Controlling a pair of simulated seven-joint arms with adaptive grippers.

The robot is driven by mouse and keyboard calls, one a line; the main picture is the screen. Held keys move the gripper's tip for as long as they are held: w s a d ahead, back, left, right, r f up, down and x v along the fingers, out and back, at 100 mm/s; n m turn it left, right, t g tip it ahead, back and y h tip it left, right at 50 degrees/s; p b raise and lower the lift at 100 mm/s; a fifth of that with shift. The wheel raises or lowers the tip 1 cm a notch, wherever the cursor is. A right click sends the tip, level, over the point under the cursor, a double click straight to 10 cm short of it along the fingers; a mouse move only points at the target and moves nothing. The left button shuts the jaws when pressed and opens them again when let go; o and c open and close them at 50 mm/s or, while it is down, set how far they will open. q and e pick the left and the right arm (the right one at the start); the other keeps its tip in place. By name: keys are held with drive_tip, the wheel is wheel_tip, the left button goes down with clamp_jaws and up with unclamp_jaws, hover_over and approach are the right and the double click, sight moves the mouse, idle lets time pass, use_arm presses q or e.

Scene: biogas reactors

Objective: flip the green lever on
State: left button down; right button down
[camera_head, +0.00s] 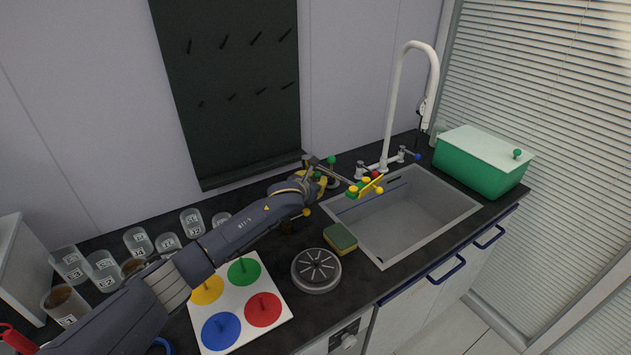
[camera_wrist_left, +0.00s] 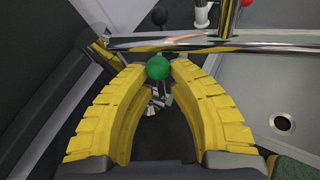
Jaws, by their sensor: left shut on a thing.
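In the left wrist view a green ball knob (camera_wrist_left: 158,67) sits between the two yellow fingertips of my left gripper (camera_wrist_left: 158,72), which is shut on it. In the head view the left gripper (camera_head: 319,184) is at the back edge of the sink, left of the tap. The fingers partly hide the lever there. A green ball (camera_head: 331,160) shows just behind the gripper; I cannot tell if it is the same knob. The lever's shaft is mostly hidden.
The sink (camera_head: 430,215) and white tap (camera_head: 386,130) are right of the gripper. Yellow, green and red pieces (camera_head: 365,186) stick out over the sink's corner. A metal bar (camera_wrist_left: 190,42) crosses beyond the fingertips. A sponge (camera_head: 340,238) and round drain piece (camera_head: 316,270) lie in front.

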use_arm(q)
drive_tip(key=shift+w+d+r+m+g+y, duration=0.1)
drive_tip(key=shift+w+d+m+g+y, duration=0.1)
drive_tip(key=shift+d+m+g+y, duration=0.15)
drive_tip(key=shift+w+d+f+m+g+y, duration=0.1)
drive_tip(key=shift+d+f+m+g+y, duration=0.15)
drive_tip(key=shift+g+y, duration=0.3)
drive_tip(key=c, duration=1.5)
unclamp_jaws()
drive_tip(key=shift+a+r, duration=0.1)
drive_tip(key=shift+v, duration=6)
